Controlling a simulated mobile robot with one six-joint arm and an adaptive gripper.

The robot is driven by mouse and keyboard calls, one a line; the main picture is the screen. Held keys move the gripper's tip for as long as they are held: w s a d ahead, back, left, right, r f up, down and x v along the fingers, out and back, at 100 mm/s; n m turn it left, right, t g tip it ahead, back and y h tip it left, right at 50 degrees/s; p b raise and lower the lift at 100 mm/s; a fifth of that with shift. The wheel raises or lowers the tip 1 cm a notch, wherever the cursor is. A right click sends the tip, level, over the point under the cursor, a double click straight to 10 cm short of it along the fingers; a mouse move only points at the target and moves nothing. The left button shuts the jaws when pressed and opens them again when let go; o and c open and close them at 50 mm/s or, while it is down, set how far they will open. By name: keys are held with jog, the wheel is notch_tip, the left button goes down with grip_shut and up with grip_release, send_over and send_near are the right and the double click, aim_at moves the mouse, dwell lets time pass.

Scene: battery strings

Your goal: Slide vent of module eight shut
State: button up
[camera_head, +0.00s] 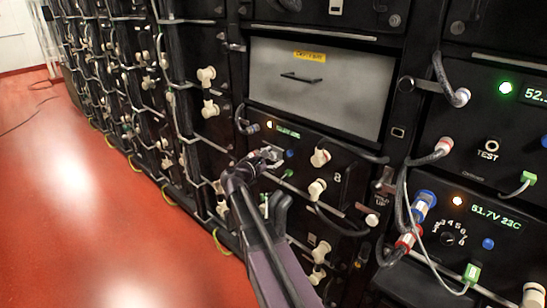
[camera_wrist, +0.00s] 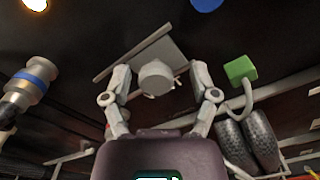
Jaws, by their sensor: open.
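Module eight (camera_head: 312,147) is a black unit marked "8" below a grey drawer front. In the wrist view, a grey vent slide plate (camera_wrist: 172,50) with a round pale knob (camera_wrist: 154,78) lies on the dark face. My gripper (camera_wrist: 160,74) is open, with one finger on each side of the knob and visible gaps between them. In the head view, my gripper (camera_head: 262,157) is at the module's upper left, below its amber light, and hides most of the vent. How far the vent is open cannot be told.
A green plug with a grey lead (camera_wrist: 240,70) is close right of my gripper, with thick black cables (camera_wrist: 262,145) below it. A blue-ringed connector (camera_wrist: 28,86) is at left. Pale plugs (camera_head: 320,157) sit right of my gripper.

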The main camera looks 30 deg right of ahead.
jog(key=v, duration=1.1)
jog(key=shift+a, duration=0.4)
jog(key=shift+s, duration=0.1)
jog(key=s+a+f+m+g+y, duration=0.2)
jog(key=s+f+m+g+y, duration=0.2)
jog(key=s+f+m+y, duration=0.65)
jog(key=s+a+f+m+g+y, duration=0.2)
jog(key=s+a+f+m+y, duration=0.4)
jog(key=a, duration=0.5)
notch_tip(320, 180, up, 28)
jog(key=s+n+p, duration=0.1)
jog(key=p, duration=2.9)
jog(key=shift+s+y, duration=0.1)
jog(key=shift+y, duration=0.15)
